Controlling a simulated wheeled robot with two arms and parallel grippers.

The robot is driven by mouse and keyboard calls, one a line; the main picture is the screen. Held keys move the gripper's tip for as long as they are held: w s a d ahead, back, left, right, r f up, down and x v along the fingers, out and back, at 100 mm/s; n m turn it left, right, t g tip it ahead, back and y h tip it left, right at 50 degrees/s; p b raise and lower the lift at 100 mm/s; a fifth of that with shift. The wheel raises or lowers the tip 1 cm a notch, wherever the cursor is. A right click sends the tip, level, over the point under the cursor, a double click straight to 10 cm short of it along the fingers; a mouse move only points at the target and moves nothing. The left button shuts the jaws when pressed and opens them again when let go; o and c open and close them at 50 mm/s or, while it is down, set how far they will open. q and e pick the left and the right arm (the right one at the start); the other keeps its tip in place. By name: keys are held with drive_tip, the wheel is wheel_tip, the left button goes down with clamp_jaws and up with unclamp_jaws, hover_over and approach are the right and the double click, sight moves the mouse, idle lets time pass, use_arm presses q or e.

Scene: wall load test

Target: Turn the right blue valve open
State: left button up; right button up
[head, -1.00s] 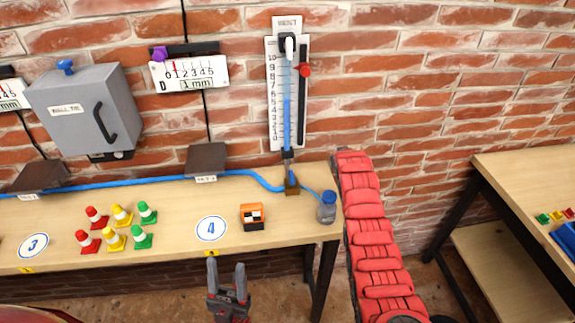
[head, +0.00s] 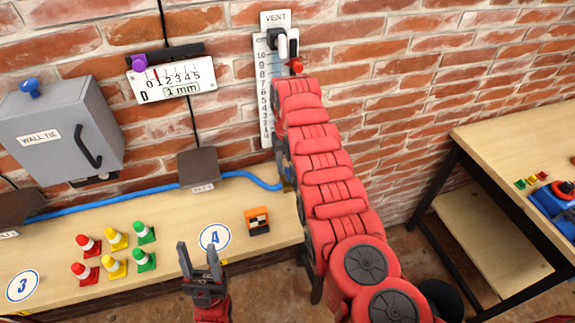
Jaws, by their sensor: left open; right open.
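My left gripper (head: 198,250) is open and empty, fingers pointing up, near the front edge of the wooden table below the "4" disc. A blue knob (head: 30,88) sits on top of the grey "WALL TIE" box (head: 62,130) at the left. No other blue valve can be made out. The blue hose (head: 115,198) runs along the back of the table to the gauge's foot, which the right arm mostly hides.
On the table (head: 165,262) are several red, yellow and green cones (head: 115,237) and an orange block (head: 258,221). A second table (head: 515,130) stands at the right, with a floor gap between.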

wheel_tip(320, 180, down, 2)
drive_tip(key=shift+d, duration=0.15)
drive_tip(key=shift+c, duration=0.3)
clamp_jaws()
